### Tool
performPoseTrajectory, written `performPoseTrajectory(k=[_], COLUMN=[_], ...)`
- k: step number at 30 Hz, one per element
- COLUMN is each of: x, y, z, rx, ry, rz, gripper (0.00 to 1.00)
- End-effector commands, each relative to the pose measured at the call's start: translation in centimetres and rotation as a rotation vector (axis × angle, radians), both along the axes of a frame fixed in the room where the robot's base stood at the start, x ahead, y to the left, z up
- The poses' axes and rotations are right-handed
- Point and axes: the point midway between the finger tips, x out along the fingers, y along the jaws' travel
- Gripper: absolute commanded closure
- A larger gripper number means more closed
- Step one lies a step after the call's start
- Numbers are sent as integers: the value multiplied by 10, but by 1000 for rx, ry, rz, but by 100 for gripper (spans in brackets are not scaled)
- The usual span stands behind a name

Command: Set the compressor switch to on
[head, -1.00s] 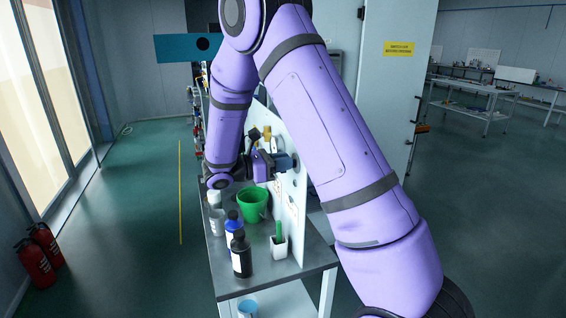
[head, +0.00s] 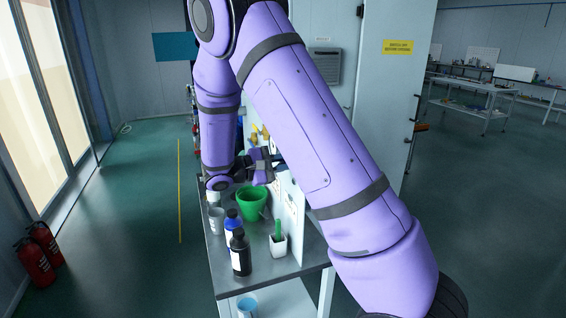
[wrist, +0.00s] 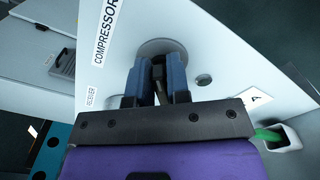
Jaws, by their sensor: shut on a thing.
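The compressor switch (wrist: 160,47) shows in the wrist view as a round grey plate on the white panel (wrist: 215,55), beside a label reading COMPRESSOR (wrist: 104,32). My gripper (wrist: 157,72) is shut on its dark handle, one blue-grey finger on each side. The fingers hide most of the handle, so I cannot tell which position it is in. In the head view my gripper (head: 264,166) is at the left face of the panel (head: 290,208), above the bench. The switch is hidden there behind my gripper and arm.
On the grey bench (head: 278,266) stand a green bucket (head: 252,206), a blue bottle (head: 233,222), a black bottle (head: 240,256), a grey cup (head: 217,221) and a white holder (head: 278,245). Red extinguishers (head: 36,258) stand at left. The floor between is clear.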

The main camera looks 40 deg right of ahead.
Motion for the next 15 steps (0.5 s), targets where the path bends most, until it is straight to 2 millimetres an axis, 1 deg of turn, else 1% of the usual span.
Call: performPoseTrajectory(k=[15], x=[-2], y=[1], z=[-5], rx=[-128], ry=[-444], rz=[1], gripper=[100])
